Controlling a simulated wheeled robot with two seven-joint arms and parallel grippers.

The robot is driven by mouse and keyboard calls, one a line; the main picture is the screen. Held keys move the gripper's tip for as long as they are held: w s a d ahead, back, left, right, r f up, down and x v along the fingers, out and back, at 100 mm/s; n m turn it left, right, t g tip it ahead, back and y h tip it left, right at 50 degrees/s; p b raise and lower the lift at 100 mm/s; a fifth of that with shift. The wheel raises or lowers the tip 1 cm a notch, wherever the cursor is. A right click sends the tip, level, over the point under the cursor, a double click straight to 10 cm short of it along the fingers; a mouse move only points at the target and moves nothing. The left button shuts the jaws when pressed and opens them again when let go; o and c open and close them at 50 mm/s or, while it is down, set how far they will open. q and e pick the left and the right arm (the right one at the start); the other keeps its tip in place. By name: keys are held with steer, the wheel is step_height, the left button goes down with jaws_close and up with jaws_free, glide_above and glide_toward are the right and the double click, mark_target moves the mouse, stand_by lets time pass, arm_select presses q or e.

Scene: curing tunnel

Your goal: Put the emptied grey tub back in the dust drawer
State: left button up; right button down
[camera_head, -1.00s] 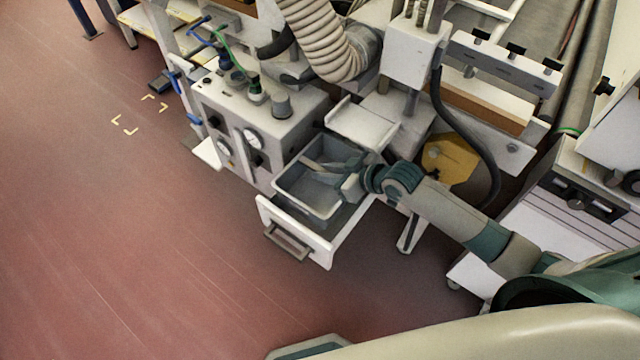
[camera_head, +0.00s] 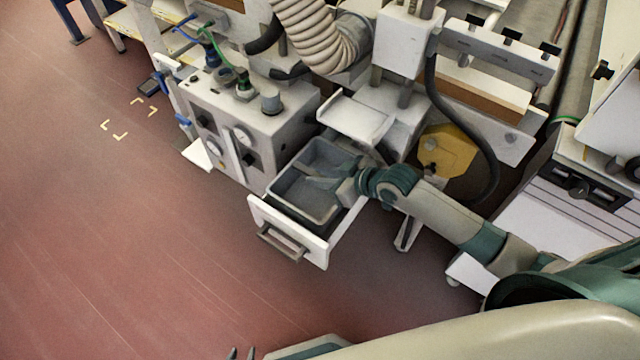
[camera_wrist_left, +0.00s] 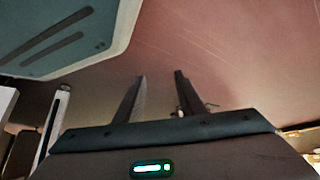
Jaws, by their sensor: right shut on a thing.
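The grey tub (camera_head: 296,196) is an open box that looks empty inside. It sits in or just over the pulled-out dust drawer (camera_head: 287,229), which has a white front and a metal handle. Whether its bottom rests on the drawer floor is hidden. My right gripper (camera_head: 338,180) is shut on the tub at its right side, fingers over the rim. My left gripper (camera_head: 241,353) shows only its fingertips at the bottom edge. In the left wrist view its two fingers (camera_wrist_left: 161,88) stand apart with nothing between them.
A white cabinet with gauges (camera_head: 243,135) stands left of the drawer. A white tray-like shelf (camera_head: 355,118) is above and behind it. A ribbed hose (camera_head: 315,35) and a black cable (camera_head: 488,170) hang nearby. The red floor (camera_head: 130,240) in front is clear.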

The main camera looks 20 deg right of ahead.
mark_target(320, 194)
arm_select(q)
steer(key=shift+w, duration=0.1)
arm_select(e)
steer(key=shift+f, duration=0.1)
